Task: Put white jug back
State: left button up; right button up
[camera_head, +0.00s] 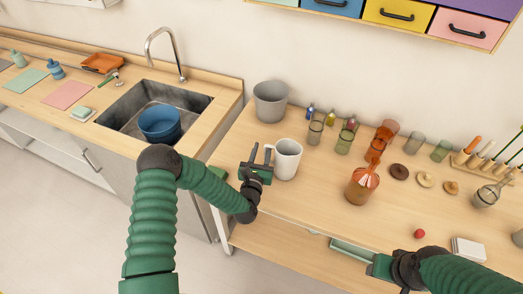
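The white jug (287,160) stands upright on the wooden counter (320,190), left of the middle of the glassware. My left gripper (260,156) is just left of the jug, at its height in the picture. Its two dark fingers point up and are spread apart, with the right finger close to the jug's side. I cannot tell whether it touches the jug or its handle. My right gripper (352,252) is low at the counter's front edge, away from the jug. Its fingers are hard to make out.
A grey bucket (270,101) stands behind the jug. Several glasses and an orange bottle (361,186) stand to the right. A sink (152,112) with a blue pot (160,123) is on the left counter. A red ball (419,233) lies near the right front.

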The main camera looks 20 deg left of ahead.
pick_arm(q)
jog(key=shift+d+r, duration=0.1)
jog(key=shift+d, duration=0.65)
jog(key=shift+d+r, duration=0.1)
jog(key=shift+d, duration=0.2)
jog(key=shift+a, duration=0.6)
jog(key=shift+s+a, duration=0.1)
jog(key=shift+s, duration=0.05)
jog(key=s, duration=0.3)
jog(key=s+d, duration=0.1)
jog(key=s, duration=0.3)
jog(key=s+d+b, duration=0.1)
jog(key=s, duration=0.2)
jog(key=shift+s+d, duration=0.25)
jog(key=shift+s, duration=0.45)
jog(key=shift+s+a, duration=0.1)
jog(key=shift+a, duration=0.15)
pick_arm(e)
jog(key=shift+d+f, duration=0.55)
jog(key=shift+f, duration=0.15)
pick_arm(q)
jog(key=shift+d, duration=0.15)
pick_arm(e)
jog(key=shift+d, duration=0.15)
